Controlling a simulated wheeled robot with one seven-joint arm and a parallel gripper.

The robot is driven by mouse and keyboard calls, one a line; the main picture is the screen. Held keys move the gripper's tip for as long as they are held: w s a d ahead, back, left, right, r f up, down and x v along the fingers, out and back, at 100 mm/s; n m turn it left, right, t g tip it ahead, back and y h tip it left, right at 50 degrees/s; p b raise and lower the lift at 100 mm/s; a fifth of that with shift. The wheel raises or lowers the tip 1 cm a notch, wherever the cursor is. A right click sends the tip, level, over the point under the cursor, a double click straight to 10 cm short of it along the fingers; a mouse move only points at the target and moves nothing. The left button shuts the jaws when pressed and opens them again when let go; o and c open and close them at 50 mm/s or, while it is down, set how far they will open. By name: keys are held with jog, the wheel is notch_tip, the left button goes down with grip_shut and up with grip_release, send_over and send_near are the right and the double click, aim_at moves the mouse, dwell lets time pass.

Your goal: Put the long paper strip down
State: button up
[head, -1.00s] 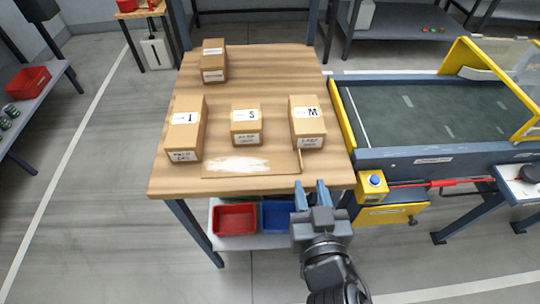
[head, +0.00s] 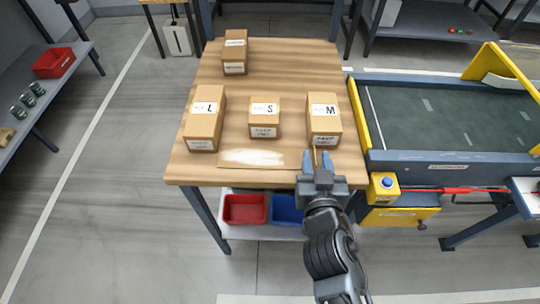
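My gripper (head: 316,164) is at the table's front edge, fingers pointing away from me. Its two blue-grey fingers stand apart with a gap between them. A thin tan strip-like piece (head: 315,156) shows in that gap, at the right end of a flat brown sheet; I cannot tell whether the fingers touch it. The flat brown sheet (head: 207,163) lies along the front of the wooden table (head: 290,65), with a whitish patch (head: 253,157) on it. I cannot tell which of these, if any, is the long paper strip.
Boxes marked L (head: 206,118), S (head: 264,118) and M (head: 324,119) stand behind the sheet, with another box (head: 235,52) at the back left. A conveyor (head: 450,120) adjoins on the right. Red (head: 245,209) and blue (head: 288,209) bins sit below the table.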

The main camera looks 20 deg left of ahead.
grip_shut()
dwell(0.4)
